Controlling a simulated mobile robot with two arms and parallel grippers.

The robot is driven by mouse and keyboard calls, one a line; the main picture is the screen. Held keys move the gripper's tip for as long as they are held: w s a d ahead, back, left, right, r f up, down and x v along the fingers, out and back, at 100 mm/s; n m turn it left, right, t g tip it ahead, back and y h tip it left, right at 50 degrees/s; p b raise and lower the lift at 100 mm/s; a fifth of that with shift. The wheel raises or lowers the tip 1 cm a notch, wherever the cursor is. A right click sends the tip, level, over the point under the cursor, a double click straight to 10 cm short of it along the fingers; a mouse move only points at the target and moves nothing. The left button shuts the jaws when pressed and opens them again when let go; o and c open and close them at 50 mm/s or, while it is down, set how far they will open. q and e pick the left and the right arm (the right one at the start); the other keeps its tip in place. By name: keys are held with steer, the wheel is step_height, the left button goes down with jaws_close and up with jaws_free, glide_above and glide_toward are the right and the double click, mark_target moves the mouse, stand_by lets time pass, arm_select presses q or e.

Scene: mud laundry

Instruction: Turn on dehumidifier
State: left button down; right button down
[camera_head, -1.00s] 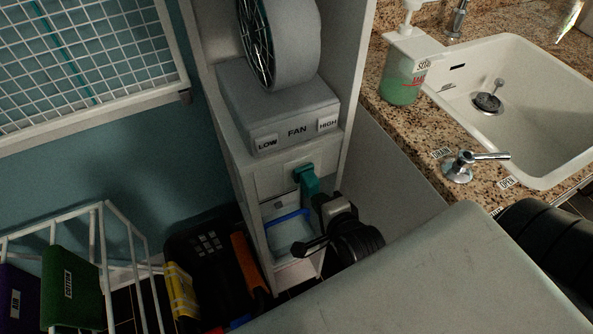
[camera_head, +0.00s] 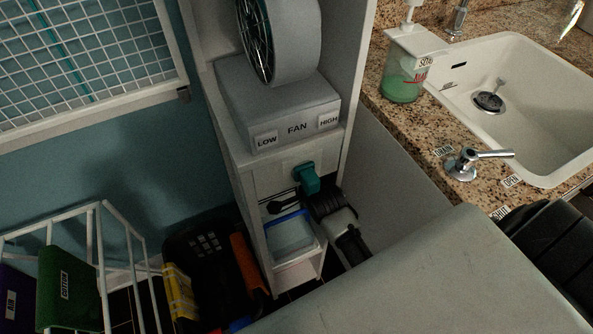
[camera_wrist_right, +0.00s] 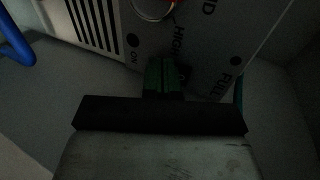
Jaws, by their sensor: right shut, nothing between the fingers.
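The dehumidifier (camera_head: 268,184) is a pale unit in the white tower below the fan, with a clear, blue-rimmed tank (camera_head: 292,238) low in it. In the right wrist view its panel (camera_wrist_right: 210,45) carries dark vent slots and the labels ON, HIGH, FULL and a partly cut-off HUMID. A round control with a red-orange mark (camera_wrist_right: 153,8) is cut by the top edge. My right gripper (camera_head: 306,178) has teal fingers at the unit's upper front. They are shut and empty in the wrist view (camera_wrist_right: 163,73), near the panel; contact cannot be told. My left gripper is not in view.
A fan (camera_head: 285,45) on a LOW/HIGH base stands above. A granite counter (camera_head: 425,135) with soap bottle and sink (camera_head: 535,110) lies right. A white rack (camera_head: 100,225) and dark basket (camera_head: 200,255) stand left. The tower's side walls bound the space around my gripper.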

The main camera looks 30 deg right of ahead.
steer(key=shift+w+t+b, duration=0.15)
steer(key=shift+t+b, duration=0.15)
stand_by(0.4)
steer(key=shift+w+r+p, duration=0.15)
steer(key=shift+r+p, duration=0.8)
steer(key=shift+p, duration=0.1)
